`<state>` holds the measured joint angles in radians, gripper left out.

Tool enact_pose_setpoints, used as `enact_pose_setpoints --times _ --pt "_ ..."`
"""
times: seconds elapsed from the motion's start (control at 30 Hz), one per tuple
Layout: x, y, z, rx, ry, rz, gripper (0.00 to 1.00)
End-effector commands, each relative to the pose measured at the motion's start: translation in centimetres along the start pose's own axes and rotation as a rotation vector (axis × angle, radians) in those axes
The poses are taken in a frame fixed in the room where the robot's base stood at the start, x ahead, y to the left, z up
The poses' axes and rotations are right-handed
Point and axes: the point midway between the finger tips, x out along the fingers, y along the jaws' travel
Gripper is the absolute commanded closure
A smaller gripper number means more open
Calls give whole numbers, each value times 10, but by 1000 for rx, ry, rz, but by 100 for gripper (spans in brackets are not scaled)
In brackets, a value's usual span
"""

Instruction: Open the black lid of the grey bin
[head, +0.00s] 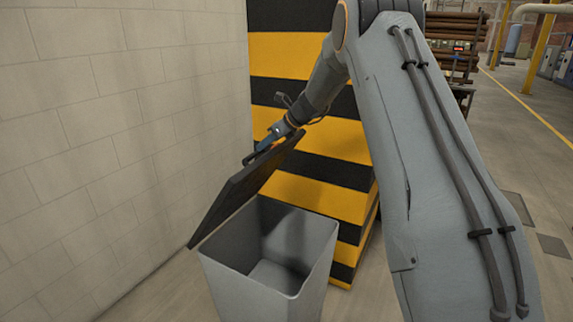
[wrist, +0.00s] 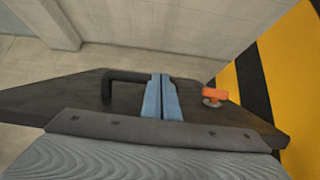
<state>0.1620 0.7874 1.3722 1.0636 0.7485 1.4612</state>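The black lid (head: 243,190) of the grey bin (head: 268,282) is raised and tilted, its low edge at the left by the wall and its high edge at the upper right. The bin's open top and inside show below it. My gripper (head: 265,142) is at the lid's upper part. In the wrist view, the gripper's blue fingers (wrist: 162,97) are together over the lid (wrist: 80,97). A black handle (wrist: 126,76) on the lid reaches the left finger; its right end is hidden. I cannot tell whether the fingers clasp it.
An orange knob (wrist: 214,94) is on the lid right of the fingers. A pale block wall (head: 110,130) stands close at the left. A yellow and black striped block (head: 320,190) stands behind the bin. Open floor (head: 535,165) lies at the right.

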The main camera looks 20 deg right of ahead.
Motion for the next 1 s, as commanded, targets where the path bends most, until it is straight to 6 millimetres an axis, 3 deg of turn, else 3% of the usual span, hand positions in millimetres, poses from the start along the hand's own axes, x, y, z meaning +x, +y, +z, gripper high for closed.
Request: enact_pose_setpoints --times 0.1,0.4,0.7,1.0 --pt "18 -2 32 0 1 -1 100" --pt "52 -7 84 9 4 -5 100" --pt "74 -8 113 11 5 -5 100" --pt "77 -8 122 11 3 -6 100"
